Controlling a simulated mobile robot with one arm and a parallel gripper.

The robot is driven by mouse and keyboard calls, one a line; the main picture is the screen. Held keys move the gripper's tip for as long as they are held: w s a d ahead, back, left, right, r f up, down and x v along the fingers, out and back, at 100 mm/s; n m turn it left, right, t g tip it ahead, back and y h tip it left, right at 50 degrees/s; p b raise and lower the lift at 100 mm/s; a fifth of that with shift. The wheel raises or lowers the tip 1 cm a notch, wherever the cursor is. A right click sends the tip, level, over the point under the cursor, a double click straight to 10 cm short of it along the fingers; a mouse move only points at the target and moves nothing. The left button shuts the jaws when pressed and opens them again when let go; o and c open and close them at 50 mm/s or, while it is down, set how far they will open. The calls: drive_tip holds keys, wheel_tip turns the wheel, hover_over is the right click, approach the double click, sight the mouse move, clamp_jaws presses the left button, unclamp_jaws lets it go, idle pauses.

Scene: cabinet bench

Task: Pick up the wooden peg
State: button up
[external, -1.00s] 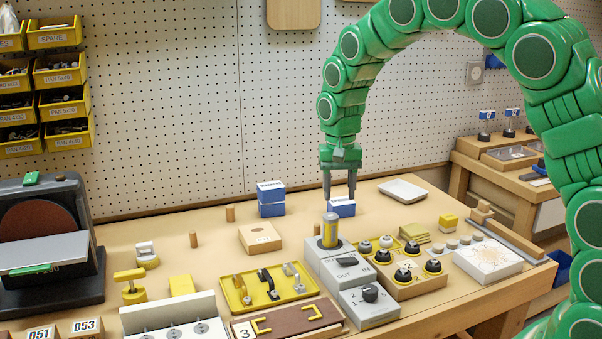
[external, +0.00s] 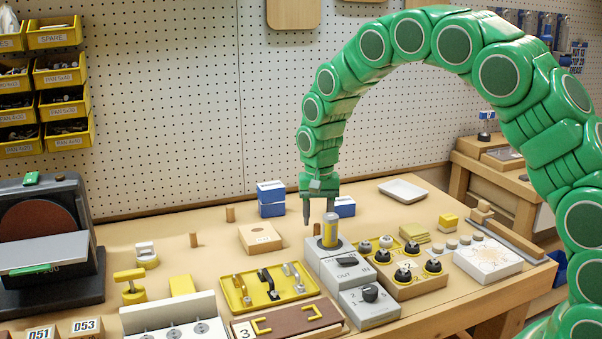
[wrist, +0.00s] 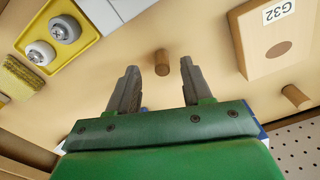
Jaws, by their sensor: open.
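My gripper (external: 319,213) is open and empty above the bench, pointing down. A wooden peg (wrist: 161,62) stands below and between the fingers in the wrist view, just beyond the fingertips and apart from them. In the external view this peg (external: 317,229) shows only in part, behind the yellow-and-grey cylinder. A second wooden peg (external: 230,214) stands farther left at the back, and also shows in the wrist view (wrist: 295,97). A third wooden peg (external: 193,240) stands left of that.
A grey switch box with a yellow-and-grey cylinder (external: 330,230) stands close in front of my gripper. Blue-and-white boxes (external: 271,209) stand behind. A wooden block with a hole (external: 261,238) lies to the left. A tray of knobs (wrist: 66,27) shows in the wrist view.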

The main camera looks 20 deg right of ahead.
sight(317, 224)
drive_tip(key=f, duration=0.4)
drive_tip(key=shift+w, duration=0.25)
drive_tip(key=shift+c, duration=0.3)
clamp_jaws()
